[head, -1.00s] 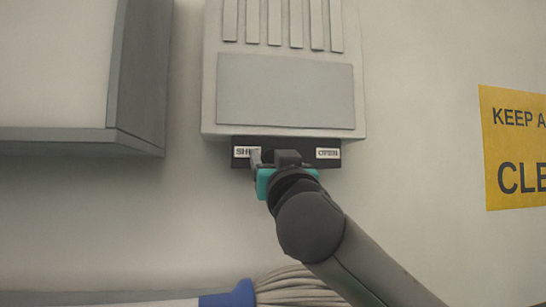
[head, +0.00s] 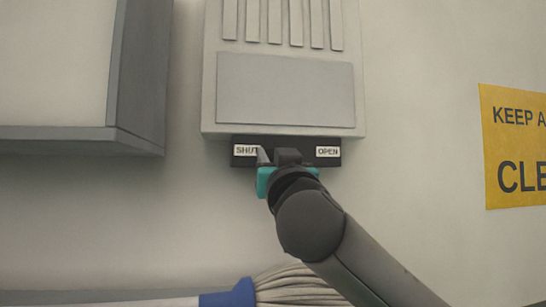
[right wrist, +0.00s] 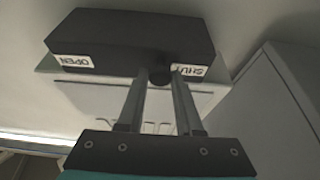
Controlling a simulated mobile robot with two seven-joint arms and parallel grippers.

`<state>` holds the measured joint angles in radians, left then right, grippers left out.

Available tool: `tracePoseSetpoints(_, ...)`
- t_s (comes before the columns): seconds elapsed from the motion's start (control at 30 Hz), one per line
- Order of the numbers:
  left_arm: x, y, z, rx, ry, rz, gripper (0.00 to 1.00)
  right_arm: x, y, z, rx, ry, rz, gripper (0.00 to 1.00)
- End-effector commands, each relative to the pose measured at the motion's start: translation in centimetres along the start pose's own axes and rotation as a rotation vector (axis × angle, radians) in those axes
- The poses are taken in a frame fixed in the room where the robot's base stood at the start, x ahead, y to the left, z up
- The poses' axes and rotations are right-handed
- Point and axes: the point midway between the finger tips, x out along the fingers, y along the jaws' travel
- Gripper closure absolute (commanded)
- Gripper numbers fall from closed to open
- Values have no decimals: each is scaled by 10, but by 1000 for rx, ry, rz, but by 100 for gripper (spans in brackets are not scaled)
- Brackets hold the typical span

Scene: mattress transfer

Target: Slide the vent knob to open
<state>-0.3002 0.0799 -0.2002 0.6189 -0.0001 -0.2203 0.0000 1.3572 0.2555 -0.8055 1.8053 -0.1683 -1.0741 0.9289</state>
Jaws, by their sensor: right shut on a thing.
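The vent unit (head: 285,90) is a pale wall box with slats and a grey panel. Under it is a black strip (head: 239,161) with a SHUT label (head: 245,149) on the left and an OPEN label (head: 328,152) on the right. My right gripper (head: 275,158) is at the strip, between the labels and nearer SHUT. In the right wrist view, a small dark round knob (right wrist: 159,76) sits between its two fingers, close beside the SHUT label. The gripper is shut on this knob. In the head view the gripper hides the knob. My left gripper is out of view.
A grey-edged wall cabinet (head: 60,75) is at the upper left. A yellow sign (head: 515,147) is on the wall at the right. A mop with a blue collar (head: 229,296) lies below. The wall beside the strip is clear.

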Motion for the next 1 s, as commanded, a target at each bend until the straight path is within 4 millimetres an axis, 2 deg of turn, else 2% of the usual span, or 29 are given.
tracePoseSetpoints(0.7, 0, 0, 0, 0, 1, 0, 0, 0, 2, 1, 0, -1, 1, 100)
tracePoseSetpoints(0.83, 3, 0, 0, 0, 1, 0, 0, 0, 18, 2, 3, -5, 3, 100)
tracePoseSetpoints(1.0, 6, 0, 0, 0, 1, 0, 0, 1, 56, 2, 2, -5, 7, 100)
